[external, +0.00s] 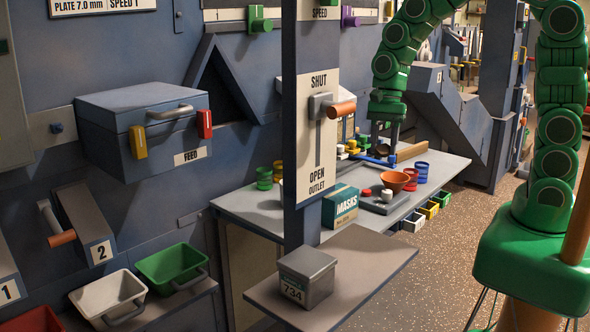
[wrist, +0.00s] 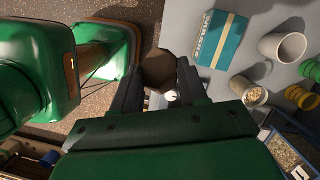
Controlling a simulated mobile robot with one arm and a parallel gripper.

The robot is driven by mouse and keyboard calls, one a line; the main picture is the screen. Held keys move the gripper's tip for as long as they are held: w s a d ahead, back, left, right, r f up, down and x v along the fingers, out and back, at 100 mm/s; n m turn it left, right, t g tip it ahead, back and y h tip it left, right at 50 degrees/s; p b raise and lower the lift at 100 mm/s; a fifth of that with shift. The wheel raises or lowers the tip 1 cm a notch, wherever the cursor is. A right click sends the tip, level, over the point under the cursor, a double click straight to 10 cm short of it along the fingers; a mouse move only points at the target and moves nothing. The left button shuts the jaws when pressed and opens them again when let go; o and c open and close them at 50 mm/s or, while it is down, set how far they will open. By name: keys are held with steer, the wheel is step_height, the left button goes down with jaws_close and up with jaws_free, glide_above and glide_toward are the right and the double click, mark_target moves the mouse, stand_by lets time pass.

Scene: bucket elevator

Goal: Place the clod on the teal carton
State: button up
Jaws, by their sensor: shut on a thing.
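My gripper (external: 384,146) is over the far part of the grey bench in the external view. In the wrist view its two dark fingers (wrist: 158,78) are shut on a rough brown clod (wrist: 158,67). The clod is small and dark between the fingers in the external view (external: 379,152). The teal carton (external: 340,207), lettered "MASKS", stands on the bench behind the post, nearer the camera than my gripper. It also shows in the wrist view (wrist: 222,42), up and right of the clod and apart from it.
An orange bowl (external: 396,182) and red and blue cups stand right of the carton. Green cups (external: 264,178) stand to its left. A tall post (external: 303,130) with an outlet lever rises in front of the bench. A grey box (external: 306,279) sits on the near shelf.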

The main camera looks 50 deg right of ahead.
steer(key=w+a+f, duration=0.2)
steer(key=w+f, duration=0.1)
steer(key=w, duration=0.3)
glide_above(337, 192)
steer(key=s+d, duration=0.1)
steer(key=d, duration=0.1)
steer(key=x, duration=0.4)
steer(key=shift+w+d+f, duration=0.15)
steer(key=shift+d, duration=0.15)
steer(key=shift+w+a+f, duration=0.2)
steer(key=shift+w+f, duration=0.45)
steer(key=shift+f, duration=0.1)
steer(key=shift+w+f, duration=0.1)
steer(key=shift+f, duration=1.55)
steer(key=shift+f, duration=0.15)
steer(key=o, duration=1.1)
steer(key=shift+c, duration=0.2)
